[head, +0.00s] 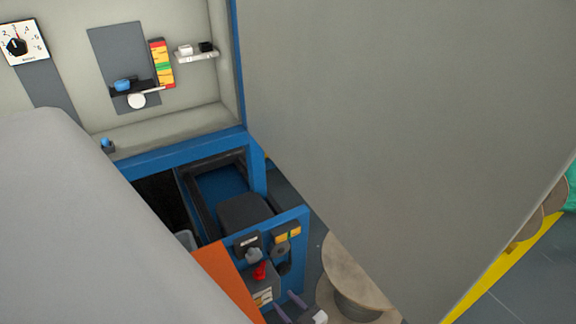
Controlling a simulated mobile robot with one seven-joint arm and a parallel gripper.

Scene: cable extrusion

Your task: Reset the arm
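My gripper (289,305) shows small at the bottom edge, as two slim purple-grey fingers on a dark and white body. The fingers stand apart, and I see nothing between them. They point up and left, just below the blue panel (293,222) with its red and grey controls. I cannot tell whether they touch anything. The rest of the arm is cut off by the frame or hidden.
A large grey panel (400,110) fills the right, and a rounded grey surface (70,200) blocks the lower left. An orange plate (226,280) and a wooden spool (345,270) flank the gripper. A blue-framed machine (180,150) stands behind. Yellow edging (500,265) runs lower right.

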